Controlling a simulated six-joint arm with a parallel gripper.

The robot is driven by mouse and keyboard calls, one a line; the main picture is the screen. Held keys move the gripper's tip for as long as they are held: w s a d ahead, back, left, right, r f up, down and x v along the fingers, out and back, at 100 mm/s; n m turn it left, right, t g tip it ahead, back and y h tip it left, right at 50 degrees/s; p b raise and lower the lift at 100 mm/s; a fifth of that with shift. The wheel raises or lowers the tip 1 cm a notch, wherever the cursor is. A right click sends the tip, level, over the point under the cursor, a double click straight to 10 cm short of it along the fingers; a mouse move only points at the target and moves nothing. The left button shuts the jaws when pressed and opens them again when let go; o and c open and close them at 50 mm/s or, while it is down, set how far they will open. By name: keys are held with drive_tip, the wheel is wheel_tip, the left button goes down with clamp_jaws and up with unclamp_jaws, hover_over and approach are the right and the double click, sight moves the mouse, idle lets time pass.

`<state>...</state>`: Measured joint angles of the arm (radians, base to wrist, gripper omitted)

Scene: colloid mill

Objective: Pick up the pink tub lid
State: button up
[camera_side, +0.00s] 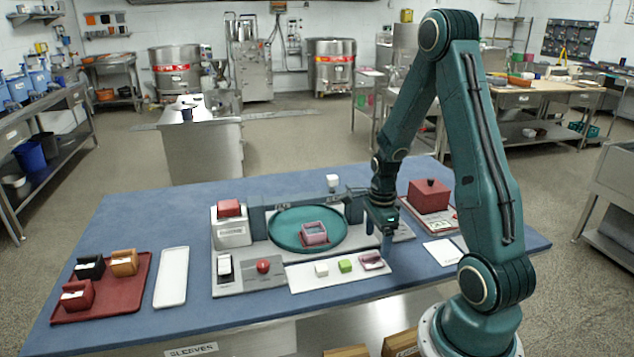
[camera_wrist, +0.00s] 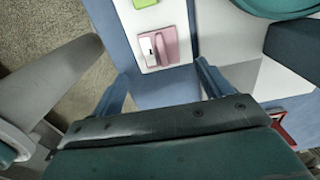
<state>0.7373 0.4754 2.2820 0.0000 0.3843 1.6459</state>
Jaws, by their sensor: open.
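The pink tub lid (camera_side: 371,261) lies at the right end of a white strip (camera_side: 305,283), beside a green block (camera_side: 345,266) and a white block (camera_side: 321,270). In the wrist view the lid (camera_wrist: 158,48) shows a raised pink grip and a white patch, near the strip's end. My gripper (camera_side: 378,236) is open and empty above the table, close to the lid. In the wrist view its two fingers (camera_wrist: 162,84) are spread apart, with the lid just beyond the gap between them. A pink open tub (camera_side: 314,233) sits on a teal round plate (camera_side: 282,240).
A grey panel with a red button (camera_side: 263,266) stands left of the strip. A dark red box (camera_side: 428,195) stands to the right behind my gripper. A red tray (camera_side: 98,300) with several small boxes and a white tray (camera_side: 172,277) lie at the left.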

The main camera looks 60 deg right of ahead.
sight(376, 255)
drive_tip(key=shift+d+f, duration=0.15)
drive_tip(key=shift+f, duration=2.4)
drive_tip(key=c, duration=1.1)
